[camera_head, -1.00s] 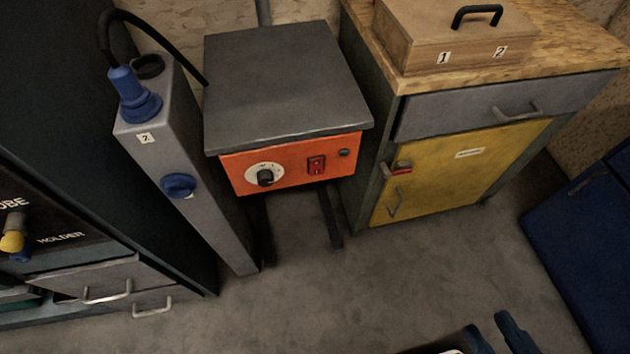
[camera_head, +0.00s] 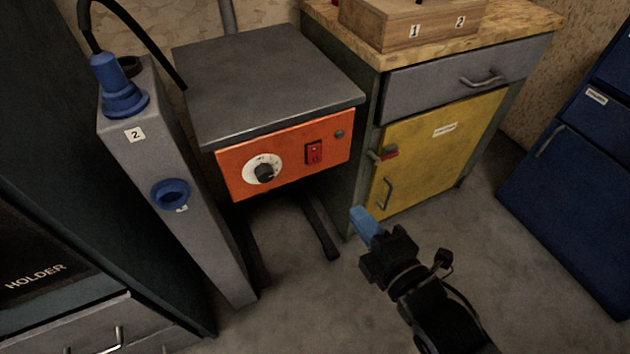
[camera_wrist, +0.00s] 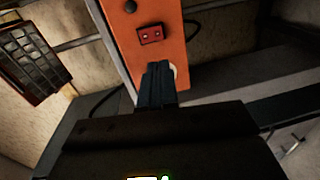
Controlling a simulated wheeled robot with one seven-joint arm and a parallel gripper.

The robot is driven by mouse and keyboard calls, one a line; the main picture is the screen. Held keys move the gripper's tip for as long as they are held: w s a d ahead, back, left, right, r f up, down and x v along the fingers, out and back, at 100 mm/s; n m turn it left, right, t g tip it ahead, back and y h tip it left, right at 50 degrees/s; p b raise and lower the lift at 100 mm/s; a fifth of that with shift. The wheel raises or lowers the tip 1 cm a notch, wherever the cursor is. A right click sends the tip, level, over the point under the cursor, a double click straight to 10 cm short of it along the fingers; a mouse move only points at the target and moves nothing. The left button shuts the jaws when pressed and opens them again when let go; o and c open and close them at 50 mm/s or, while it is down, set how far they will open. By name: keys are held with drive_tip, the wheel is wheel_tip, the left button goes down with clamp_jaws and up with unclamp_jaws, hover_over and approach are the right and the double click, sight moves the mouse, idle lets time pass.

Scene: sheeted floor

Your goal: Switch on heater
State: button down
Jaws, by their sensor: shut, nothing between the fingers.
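The heater (camera_head: 262,85) has a grey flat top and an orange front panel (camera_head: 290,150). On the panel are a black knob on a white dial (camera_head: 263,171), a red switch (camera_head: 314,153) and a small dark button (camera_head: 339,134). My gripper (camera_head: 362,220), with blue fingertips, is shut and empty, low and to the right of the panel, in front of the yellow cabinet. In the wrist view my shut fingers (camera_wrist: 157,82) point toward the orange panel (camera_wrist: 163,22). The red switch (camera_wrist: 150,34) shows just beyond the tips, and the fingers partly hide the white dial.
A grey post (camera_head: 165,150) with a blue plug (camera_head: 120,88) and cable stands left of the heater. A cabinet with a yellow door (camera_head: 440,150) stands at right, bearing a wooden box (camera_head: 410,25). Blue cabinets (camera_head: 580,170) stand far right. Floor in front is open.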

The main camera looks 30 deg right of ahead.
sight(316, 162)
drive_tip(key=shift+w+a+f, duration=0.1)
drive_tip(key=shift+w+a, duration=0.05)
drive_tip(key=shift+w, duration=0.2)
drive_tip(key=shift+w, duration=0.1)
drive_tip(key=w, duration=0.4)
drive_tip(key=w+f, duration=0.1)
drive_tip(key=w, duration=0.4)
drive_tip(key=w+b, duration=0.1)
drive_tip(key=w, duration=0.3)
drive_tip(key=shift+w+f, duration=0.35)
